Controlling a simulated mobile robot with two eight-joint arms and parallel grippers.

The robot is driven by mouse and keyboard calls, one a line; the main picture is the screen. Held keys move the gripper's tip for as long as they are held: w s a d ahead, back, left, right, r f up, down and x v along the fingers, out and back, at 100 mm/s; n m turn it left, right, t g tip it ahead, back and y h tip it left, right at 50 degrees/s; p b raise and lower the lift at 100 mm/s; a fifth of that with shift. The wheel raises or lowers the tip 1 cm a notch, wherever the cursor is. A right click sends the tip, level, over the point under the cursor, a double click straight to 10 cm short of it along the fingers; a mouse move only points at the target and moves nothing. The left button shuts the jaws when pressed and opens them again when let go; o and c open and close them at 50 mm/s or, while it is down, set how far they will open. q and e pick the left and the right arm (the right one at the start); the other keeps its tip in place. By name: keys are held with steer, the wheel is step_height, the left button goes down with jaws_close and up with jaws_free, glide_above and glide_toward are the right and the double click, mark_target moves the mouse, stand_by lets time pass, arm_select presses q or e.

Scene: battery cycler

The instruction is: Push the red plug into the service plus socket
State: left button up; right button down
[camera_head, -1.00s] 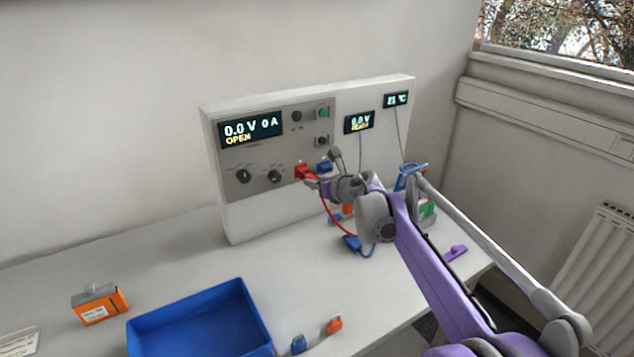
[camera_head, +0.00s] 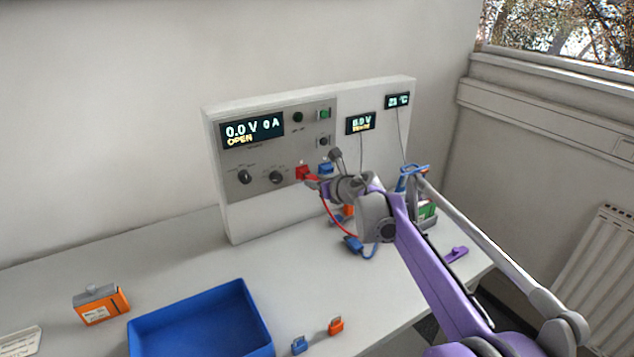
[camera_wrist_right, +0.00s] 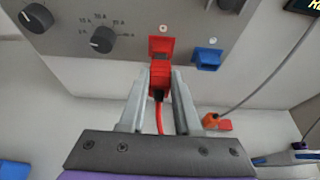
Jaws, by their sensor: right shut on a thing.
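The red plug (camera_wrist_right: 159,82) sits between the fingers of my right gripper (camera_wrist_right: 159,85), which is shut on it. A red cable hangs from the plug. The plug's front end meets the red socket (camera_wrist_right: 161,48) on the cycler's front panel; I cannot tell how deep it sits. In the head view the red socket (camera_head: 303,172) is at the panel's lower right, with my right gripper (camera_head: 314,183) just in front of it. The blue socket (camera_wrist_right: 207,58) is beside it on the right. My left gripper is not in view.
The cycler (camera_head: 225,205) stands at the back of the table, its display reading 0.0 V, 0 A, OPEN. A blue plug (camera_head: 353,244) lies on the table below my right arm. A blue tray (camera_head: 140,335) and an orange battery pack (camera_head: 101,306) are at the front left.

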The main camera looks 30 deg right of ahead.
steer(key=shift+w+a, duration=0.1)
steer(key=shift+w, duration=0.6)
stand_by(0.3)
steer(key=c, duration=0.5)
jaws_free()
steer(key=shift+s, duration=0.15)
steer(key=v, duration=1)
steer(key=shift+s+r, duration=0.2)
steer(key=shift+r, duration=0.05)
steer(key=shift+f, duration=0.1)
